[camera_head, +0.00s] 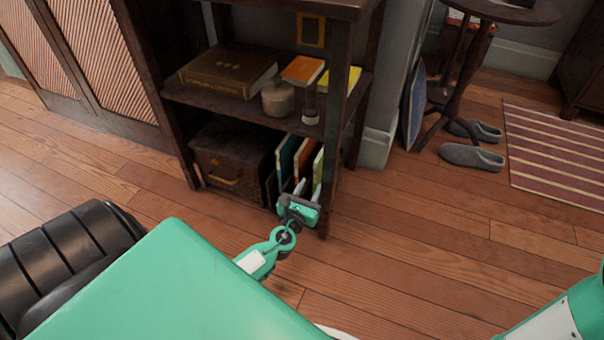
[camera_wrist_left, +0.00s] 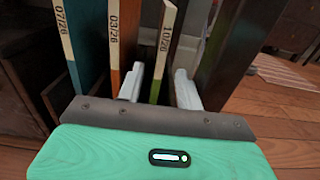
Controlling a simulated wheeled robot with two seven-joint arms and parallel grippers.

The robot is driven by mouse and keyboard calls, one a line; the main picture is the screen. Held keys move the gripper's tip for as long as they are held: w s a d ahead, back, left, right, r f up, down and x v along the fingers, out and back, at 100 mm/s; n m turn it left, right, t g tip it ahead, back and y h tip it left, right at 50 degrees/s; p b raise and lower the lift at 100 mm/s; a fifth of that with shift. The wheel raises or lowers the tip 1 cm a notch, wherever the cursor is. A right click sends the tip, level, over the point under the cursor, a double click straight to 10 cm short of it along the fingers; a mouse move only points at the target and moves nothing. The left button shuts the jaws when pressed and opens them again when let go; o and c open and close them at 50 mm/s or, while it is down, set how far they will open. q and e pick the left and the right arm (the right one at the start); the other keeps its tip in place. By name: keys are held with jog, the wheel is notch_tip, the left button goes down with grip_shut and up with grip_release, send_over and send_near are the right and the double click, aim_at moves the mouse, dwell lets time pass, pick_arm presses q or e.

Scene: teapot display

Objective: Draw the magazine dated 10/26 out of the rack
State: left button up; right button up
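In the left wrist view my left gripper (camera_wrist_left: 159,88) is open, one finger on each side of this magazine, with visible gaps. The 03/26 magazine (camera_wrist_left: 122,35) and the blue 07/26 magazine (camera_wrist_left: 78,40) stand to its left. In the head view my left gripper (camera_head: 301,197) is at the front of the magazines on the lower shelf, partly covering them. My right gripper is not in view.
The dark wooden shelf (camera_head: 225,103) holds a brown book (camera_head: 228,72), a jar (camera_head: 277,99) and orange and yellow books above. A brown chest (camera_head: 232,165) stands left of the magazines. A shelf post (camera_head: 334,140) stands close on the right. The floor in front is clear.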

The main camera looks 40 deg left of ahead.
aim_at(315, 179)
pick_arm(q)
jog(key=shift+x, duration=1.65)
grip_shut()
